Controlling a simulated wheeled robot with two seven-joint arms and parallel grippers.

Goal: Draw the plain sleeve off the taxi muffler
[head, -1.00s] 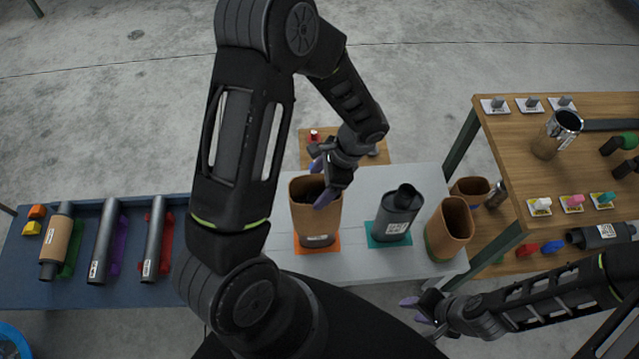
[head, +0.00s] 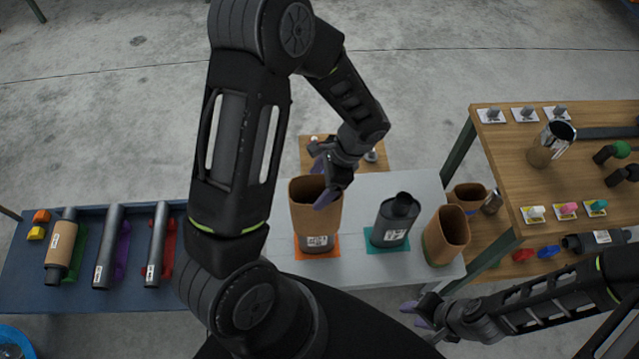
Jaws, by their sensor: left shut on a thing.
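A plain brown sleeve (head: 312,217) stands upright around a dark muffler (head: 318,244) on the orange mat (head: 303,254) on the grey table. The muffler's lower end with a white label shows below the sleeve; the rest is hidden inside. The label's picture is too small to read. My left gripper (head: 327,184) is shut on the sleeve's upper right wall, one finger outside it. My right gripper (head: 419,312) is open and empty, in front of the grey table's near right edge.
A bare dark muffler (head: 392,222) stands on a teal mat just right. Another brown sleeve (head: 449,232) stands beyond it. A blue rack (head: 20,280) at left holds several tubes. A wooden table (head: 500,160) at right carries a shiny canister (head: 548,146) and small parts.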

